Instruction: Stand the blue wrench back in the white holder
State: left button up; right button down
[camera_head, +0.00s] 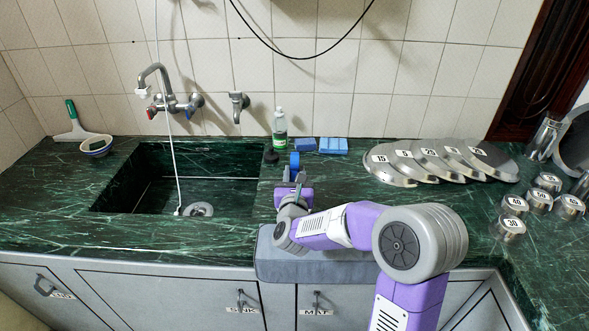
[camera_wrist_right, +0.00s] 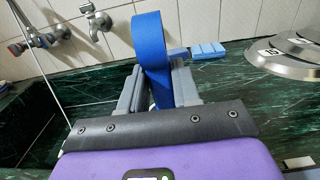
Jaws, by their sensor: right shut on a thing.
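The blue wrench (camera_head: 295,160) stands up from the fingers of my right gripper (camera_head: 293,178), above the counter just right of the sink. In the right wrist view the wrench (camera_wrist_right: 150,42) rises between the two grey fingers of the right gripper (camera_wrist_right: 158,88), which is shut on it. Its upper part shows as a smooth blue band; its lower part is partly hidden by the fingers. I cannot make out the white holder in either view. My left gripper is not in view.
The sink (camera_head: 120,186) with its tap lies left of the right gripper. Behind the gripper are a clear bottle (camera_head: 279,130) with a green label, blue sponges (camera_head: 333,146) and a small dark round thing (camera_head: 271,155). Numbered lids (camera_head: 388,172) and metal pots (camera_head: 509,228) stand to the right.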

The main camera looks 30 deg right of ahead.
jog(key=shift+f, duration=0.35)
jog(key=c, duration=0.7)
grip_release()
jog(key=shift+c, duration=0.2)
jog(key=shift+s, duration=0.1)
jog(key=v, duration=0.7)
jog(key=shift+s+a, duration=0.2)
